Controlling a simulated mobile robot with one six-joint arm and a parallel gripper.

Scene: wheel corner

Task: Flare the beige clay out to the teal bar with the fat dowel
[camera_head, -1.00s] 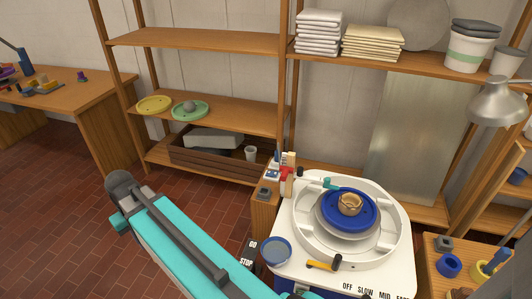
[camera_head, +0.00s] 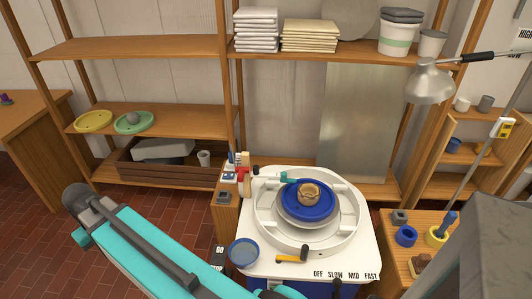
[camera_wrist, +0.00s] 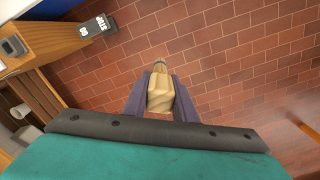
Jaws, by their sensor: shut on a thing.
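The beige clay (camera_head: 310,190) is a small open bowl shape on the blue disc (camera_head: 291,212) of the wheel. The teal bar (camera_head: 290,178) sticks in over the disc from the left, close to the clay's back left side. My gripper (camera_wrist: 160,92) shows only in the wrist view, its two dark fingers shut on a thick pale wooden piece, which looks like the fat dowel (camera_wrist: 160,97). It has a grey-blue band near its far end. It is over the brick floor, away from the clay.
The wheel's white splash pan (camera_head: 262,218) surrounds the disc. A blue bowl (camera_head: 244,252) and a yellow-and-black tool (camera_head: 291,255) lie at the wheel's front. A lamp (camera_head: 430,82) hangs at right, above a side table with blue and yellow pots (camera_head: 406,236).

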